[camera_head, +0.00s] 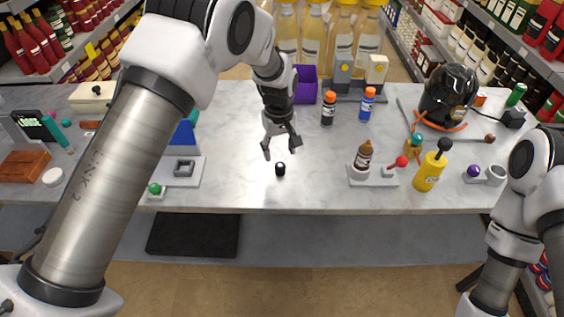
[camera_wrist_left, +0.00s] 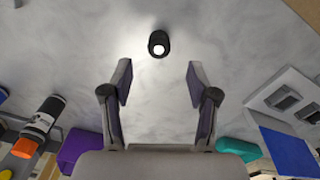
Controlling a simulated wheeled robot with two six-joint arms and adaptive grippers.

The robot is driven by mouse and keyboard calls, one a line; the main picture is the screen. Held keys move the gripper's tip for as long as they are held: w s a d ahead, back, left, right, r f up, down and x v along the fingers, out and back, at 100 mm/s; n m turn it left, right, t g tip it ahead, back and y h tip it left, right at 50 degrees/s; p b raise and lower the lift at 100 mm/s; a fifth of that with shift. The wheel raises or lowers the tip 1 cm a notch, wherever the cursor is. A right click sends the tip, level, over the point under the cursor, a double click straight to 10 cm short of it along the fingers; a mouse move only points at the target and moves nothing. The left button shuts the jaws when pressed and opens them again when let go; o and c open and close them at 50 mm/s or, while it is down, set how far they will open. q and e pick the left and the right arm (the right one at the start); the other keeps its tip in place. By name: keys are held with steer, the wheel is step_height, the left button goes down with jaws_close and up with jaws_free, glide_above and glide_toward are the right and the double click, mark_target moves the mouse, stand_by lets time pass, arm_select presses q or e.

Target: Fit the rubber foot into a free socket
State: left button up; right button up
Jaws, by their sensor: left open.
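The rubber foot looks to be the small black cylinder (camera_head: 280,169) standing alone on the grey table, near its front edge. It also shows in the left wrist view (camera_wrist_left: 159,43), with a bright round spot on its end. My left gripper (camera_head: 281,148) points down, open and empty, just behind and above the foot. In the left wrist view the foot lies beyond my open fingertips (camera_wrist_left: 159,82), centred between them and apart from both. A light grey plate with a square-holed socket (camera_head: 184,168) lies to the left. I cannot tell which socket takes the foot. My right gripper is out of view.
A blue block (camera_head: 184,133) is behind the plate. A purple bin (camera_head: 306,88) and black and blue bottles (camera_head: 328,109) stand behind my gripper. A brown bottle (camera_head: 363,156) on a stand, a yellow bottle (camera_head: 430,172) and a black dome (camera_head: 447,97) are to the right.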

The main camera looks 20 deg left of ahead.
mark_target(280, 165)
arm_select(q)
steer(key=shift+s+d+f+p, duration=0.1)
steer(key=shift+s+f+p, duration=0.25)
steer(key=shift+f, duration=0.3)
steer(key=shift+s+d+f+p, duration=0.1)
steer(key=shift+s+f+p, duration=0.25)
steer(key=shift+f, duration=0.25)
steer(key=w+f, duration=0.2)
steer(key=f, duration=0.1)
steer(key=shift+a, duration=0.1)
steer(key=shift+s+r, duration=0.1)
steer(key=shift+s, duration=0.15)
steer(key=shift+c, duration=0.4)
steer(key=shift+s+r, duration=0.2)
steer(key=c, duration=0.5)
steer(key=shift+s, duration=0.1)
steer(key=c, duration=0.6)
jaws_close()
steer(key=shift+r, duration=0.1)
